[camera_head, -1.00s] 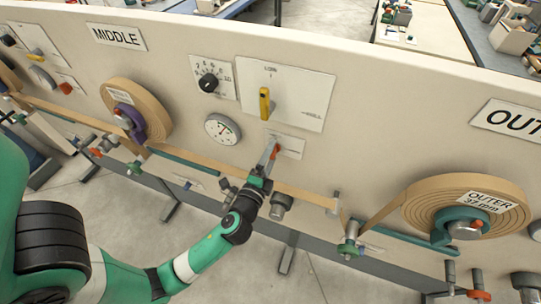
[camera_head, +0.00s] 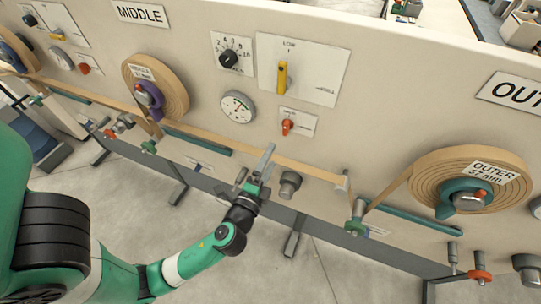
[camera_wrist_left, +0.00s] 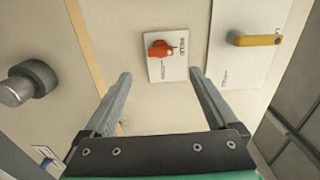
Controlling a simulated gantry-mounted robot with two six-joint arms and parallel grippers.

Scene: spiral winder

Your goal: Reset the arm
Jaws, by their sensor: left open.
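My left gripper (camera_head: 258,168) is open and empty in front of the winder panel, a little below and left of the red switch (camera_head: 288,126). The red switch sits on a small white plate. In the left wrist view the red switch (camera_wrist_left: 162,49) shows beyond and between my two spread fingers (camera_wrist_left: 158,98), apart from them. My left arm comes in from the lower left. My right gripper is not in view.
The panel carries a yellow lever (camera_head: 283,78), a black dial (camera_head: 229,58) and a round gauge (camera_head: 238,107). The MIDDLE roll (camera_head: 172,84) and OUTER roll (camera_head: 430,180) have tan strip running along the panel. Rollers and a grey knob (camera_head: 290,184) stick out near my gripper. Floor below is open.

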